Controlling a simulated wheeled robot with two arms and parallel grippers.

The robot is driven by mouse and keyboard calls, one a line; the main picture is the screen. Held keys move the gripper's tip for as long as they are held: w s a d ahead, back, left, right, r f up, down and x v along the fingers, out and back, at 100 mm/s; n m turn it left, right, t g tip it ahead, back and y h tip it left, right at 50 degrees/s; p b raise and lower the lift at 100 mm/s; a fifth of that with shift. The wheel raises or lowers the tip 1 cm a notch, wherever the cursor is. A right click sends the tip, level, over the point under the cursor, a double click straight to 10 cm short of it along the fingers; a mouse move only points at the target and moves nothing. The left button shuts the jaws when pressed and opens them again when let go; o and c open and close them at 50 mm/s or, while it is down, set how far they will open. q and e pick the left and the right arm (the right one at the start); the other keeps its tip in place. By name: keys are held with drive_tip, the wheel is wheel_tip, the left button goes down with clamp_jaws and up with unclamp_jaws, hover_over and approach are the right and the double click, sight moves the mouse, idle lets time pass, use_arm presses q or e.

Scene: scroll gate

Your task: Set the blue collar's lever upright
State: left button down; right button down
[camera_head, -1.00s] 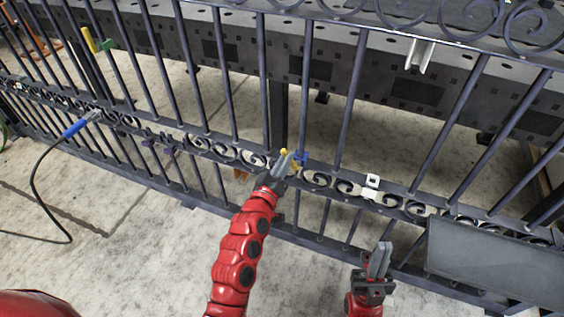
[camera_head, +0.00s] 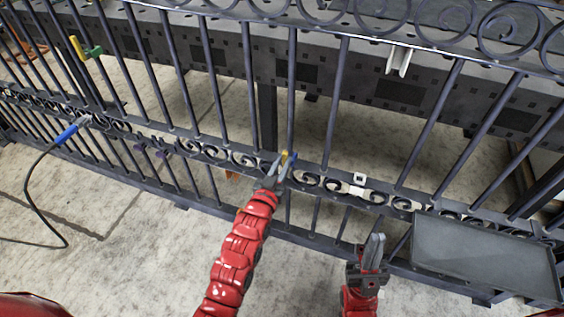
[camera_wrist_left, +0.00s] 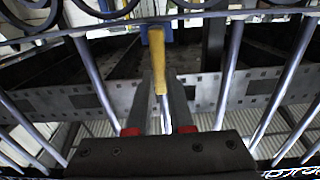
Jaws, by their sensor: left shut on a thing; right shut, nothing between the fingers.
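The blue collar (camera_head: 293,156) sits on a gate bar just above the scroll band, mostly hidden by my left gripper in the head view. It shows in the left wrist view (camera_wrist_left: 160,32) behind a yellow lever (camera_wrist_left: 158,58). The lever runs from the collar toward my fingers; its exact tilt is hard to tell. My left gripper (camera_head: 281,167) is shut on the lever's end, which lies between the fingers in the left wrist view (camera_wrist_left: 160,100). My right gripper (camera_head: 375,246) is shut and empty, low in front of the gate.
A green collar with a yellow lever (camera_head: 80,48) is at the upper left. A blue-handled tool with a black cable (camera_head: 66,134) meets the gate at left. A white latch (camera_head: 359,182) is right of the collar. A grey tray (camera_head: 470,252) stands at lower right.

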use_arm(q)
drive_tip(key=shift+f, duration=0.15)
drive_tip(key=c, duration=0.8)
unclamp_jaws()
drive_tip(key=p+v, duration=0.2)
drive_tip(key=v, duration=1.5)
drive_tip(key=shift+s+p, duration=0.2)
drive_tip(key=shift+p, duration=0.15)
